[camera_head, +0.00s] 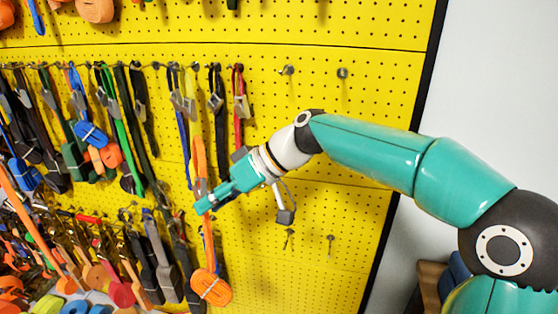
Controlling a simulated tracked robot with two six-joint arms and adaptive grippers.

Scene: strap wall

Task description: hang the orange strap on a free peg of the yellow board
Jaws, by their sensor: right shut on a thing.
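The orange strap (211,288) hangs in front of the yellow board (320,110), with a rolled bundle at its lower end. Its upper length rises past my right gripper (203,203), which is shut on it. The gripper hides part of the strap. Two bare pegs, one nearer the middle (287,70) and one farther right (342,73), stick out of the upper board to the right of the hanging straps. My left gripper is not in view.
A red strap (239,92) and a black strap (216,90) hang left of the bare pegs. A padlock (285,215) hangs below my right wrist. Many straps crowd the left side. The board's right part is mostly clear up to its black edge (415,110).

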